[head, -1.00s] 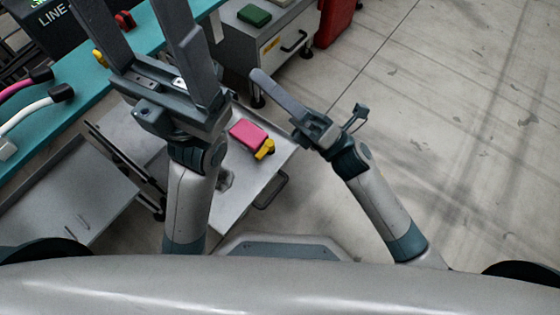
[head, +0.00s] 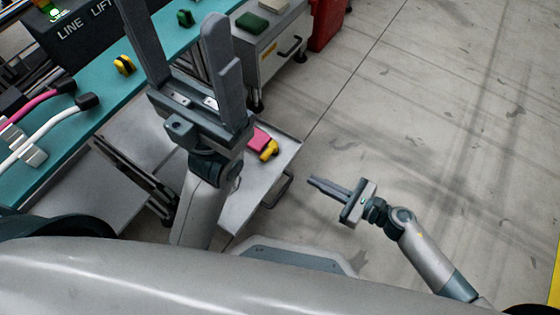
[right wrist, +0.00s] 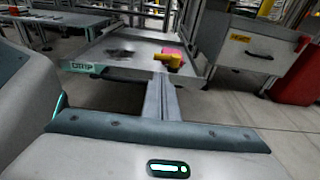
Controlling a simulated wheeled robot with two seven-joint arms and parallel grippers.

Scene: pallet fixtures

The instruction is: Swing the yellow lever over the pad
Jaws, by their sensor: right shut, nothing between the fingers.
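A yellow-and-black piece (head: 124,65) stands on the teal bench at the upper left of the head view. A second yellow part (head: 268,151) is against a pink block on the grey trolley; it also shows in the right wrist view (right wrist: 172,59). I cannot tell for sure which is the lever, and I cannot make out the pad. My right gripper (head: 312,182) is shut and empty, above open floor right of the trolley. My left gripper (head: 175,25) is open, its fingers apart and empty, in front of the bench in the picture.
The teal bench (head: 150,50) carries pink and white cables with black ends (head: 87,101) and a green piece (head: 185,18). The grey trolley (head: 250,195) stands beside a drawer cabinet (head: 282,48) and a red bin (head: 326,22). The floor at the right is clear.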

